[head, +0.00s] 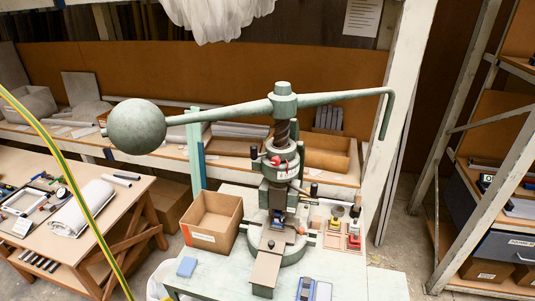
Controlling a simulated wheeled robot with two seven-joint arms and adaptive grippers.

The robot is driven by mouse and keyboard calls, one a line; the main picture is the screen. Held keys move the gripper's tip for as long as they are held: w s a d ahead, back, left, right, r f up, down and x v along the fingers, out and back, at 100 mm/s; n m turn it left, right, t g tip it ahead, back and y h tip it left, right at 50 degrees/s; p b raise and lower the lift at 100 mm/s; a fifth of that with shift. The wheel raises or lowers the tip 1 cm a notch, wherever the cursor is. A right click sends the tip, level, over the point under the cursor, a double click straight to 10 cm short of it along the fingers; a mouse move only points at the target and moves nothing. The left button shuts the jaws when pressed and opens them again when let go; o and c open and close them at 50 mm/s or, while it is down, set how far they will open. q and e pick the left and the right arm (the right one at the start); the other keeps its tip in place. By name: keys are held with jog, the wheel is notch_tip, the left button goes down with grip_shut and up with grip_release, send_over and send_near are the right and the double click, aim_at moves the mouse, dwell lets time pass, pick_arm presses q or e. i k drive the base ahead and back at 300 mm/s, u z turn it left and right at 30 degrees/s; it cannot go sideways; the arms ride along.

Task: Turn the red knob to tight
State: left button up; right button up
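The green fly press (283,105) stands on a pale green bench, with a long arm across its top and a large ball weight (137,127) at the arm's left end. A small red knob (276,161) shows on the front of the press head, below the screw. Its exact setting is too small to read. A small dark-tipped handle (254,152) sticks out left of it. Neither of my grippers is in view.
An open cardboard box (212,219) stands left of the press. A wooden tray with small yellow and red items (353,241) lies to its right. A blue block (187,267) lies at the bench's front left. A white post (398,110) rises behind the bench.

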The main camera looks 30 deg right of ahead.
aim_at(275, 162)
jog(key=k, duration=1.2)
jog(key=z, duration=0.35)
jog(key=i, duration=0.75)
jog(key=u, duration=0.1)
